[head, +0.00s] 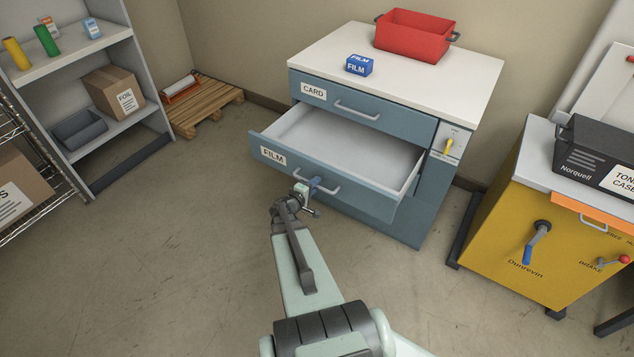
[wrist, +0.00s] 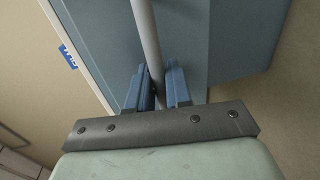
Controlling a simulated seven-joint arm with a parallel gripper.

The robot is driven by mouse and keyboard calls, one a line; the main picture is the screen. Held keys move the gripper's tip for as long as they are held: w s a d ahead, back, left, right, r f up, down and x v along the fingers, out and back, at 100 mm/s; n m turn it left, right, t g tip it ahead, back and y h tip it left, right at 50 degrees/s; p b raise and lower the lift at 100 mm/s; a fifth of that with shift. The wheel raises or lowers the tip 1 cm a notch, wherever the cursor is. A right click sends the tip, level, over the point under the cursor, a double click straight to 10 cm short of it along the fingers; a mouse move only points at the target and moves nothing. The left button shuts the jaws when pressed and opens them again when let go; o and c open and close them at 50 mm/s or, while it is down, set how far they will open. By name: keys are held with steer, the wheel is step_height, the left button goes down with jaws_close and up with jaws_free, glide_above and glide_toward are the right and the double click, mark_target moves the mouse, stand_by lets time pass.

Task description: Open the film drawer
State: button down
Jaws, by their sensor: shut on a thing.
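The film drawer (head: 325,176) is the blue-grey lower drawer of the cabinet, with a white FILM label at its left. It stands pulled well out, and its pale inside looks empty. Its bar handle (head: 328,188) is on the front panel. My gripper (head: 314,184) is at the middle of the handle, with its blue jaws shut on it. In the wrist view the handle (wrist: 147,35) runs down between the two jaws (wrist: 160,90). The drawer front shows behind them. The jaws hide part of the handle.
The card drawer (head: 360,106) above is shut. A blue FILM box (head: 359,66) and a red bin (head: 411,36) stand on the cabinet top. A yellow machine (head: 550,225) stands at the right, a grey shelf (head: 95,75) at the left. Floor in front of the cabinet is clear.

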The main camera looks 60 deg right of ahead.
steer(key=c, duration=1.2)
jaws_free()
steer(key=v, duration=1.3)
steer(key=shift+a, duration=0.4)
